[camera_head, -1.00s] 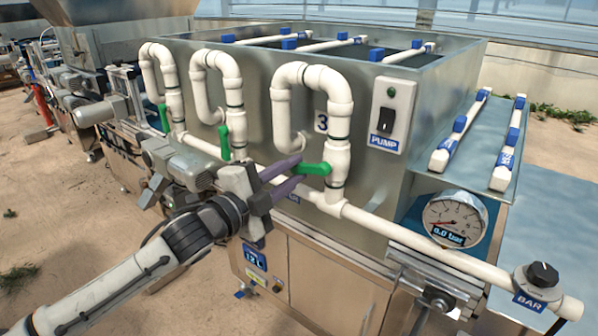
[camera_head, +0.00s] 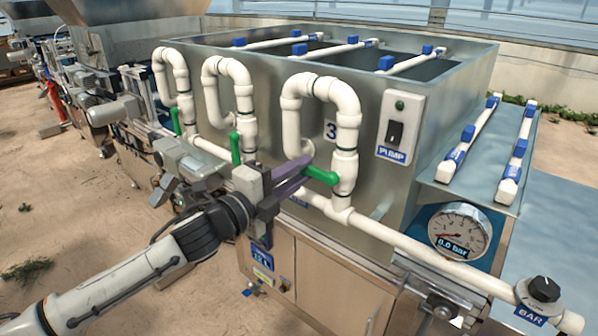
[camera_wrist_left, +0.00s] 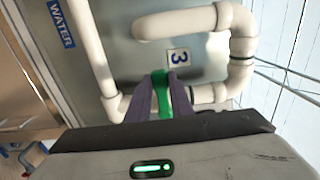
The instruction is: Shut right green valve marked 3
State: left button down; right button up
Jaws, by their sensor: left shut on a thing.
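The right green valve handle (camera_head: 322,176) sits on the white pipe loop just below the plate marked 3 (camera_head: 331,130). It points left from the pipe, roughly horizontal and slightly tilted. My left gripper (camera_head: 305,170) has its purple fingers at the handle's left end and is shut on it. In the left wrist view, the green handle (camera_wrist_left: 161,92) stands between the two fingers, below the 3 plate (camera_wrist_left: 179,57). My right gripper is not in view.
Two more green valves, the middle one (camera_head: 235,148) and the left one (camera_head: 176,121), stand upright on their pipes. A pump switch box (camera_head: 396,127) is on the tank wall. A gauge (camera_head: 460,231) reading 0.0 bar and a BAR knob (camera_head: 543,289) are at right.

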pick_arm(q)
jog(key=shift+d+r, duration=0.1)
jog(key=shift+r, duration=0.05)
jog(key=c, duration=1.6)
grip_release()
jog(key=shift+o, duration=0.2)
jog(key=b+v, duration=0.1)
jog(key=v, duration=0.9)
jog(key=shift+s, duration=0.15)
